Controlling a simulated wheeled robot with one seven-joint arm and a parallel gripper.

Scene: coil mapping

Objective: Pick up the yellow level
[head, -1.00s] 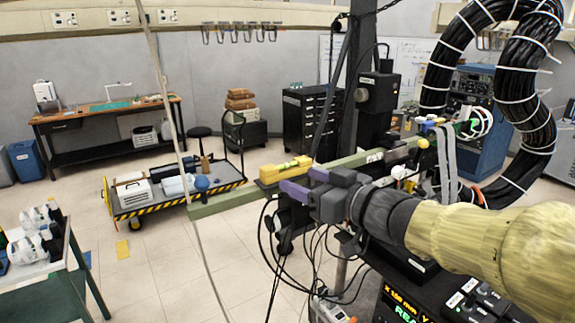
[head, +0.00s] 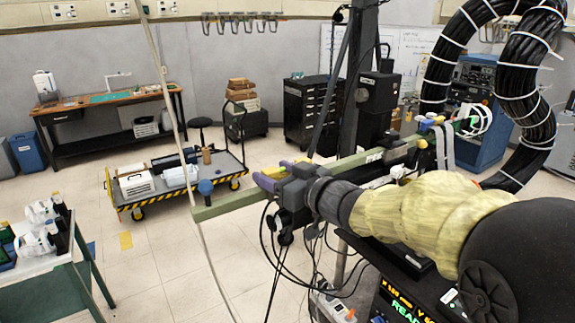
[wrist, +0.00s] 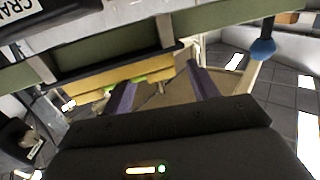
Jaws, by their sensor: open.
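The yellow level (head: 273,172) rests on the pale green beam. In the head view only a small yellow part shows between and behind my purple fingers; the rest is hidden. In the wrist view the level (wrist: 105,83) is a long yellow bar with a bright green vial, left of centre along the beam. My gripper (head: 269,170) is open at the level.
The green beam (head: 225,206) runs across in front of me. Black cables hang below it. A thick black cable coil (head: 520,100) stands at the right. A yellow-and-black edged cart (head: 215,188) is on the floor beyond, and a workbench (head: 110,112) stands at the back left.

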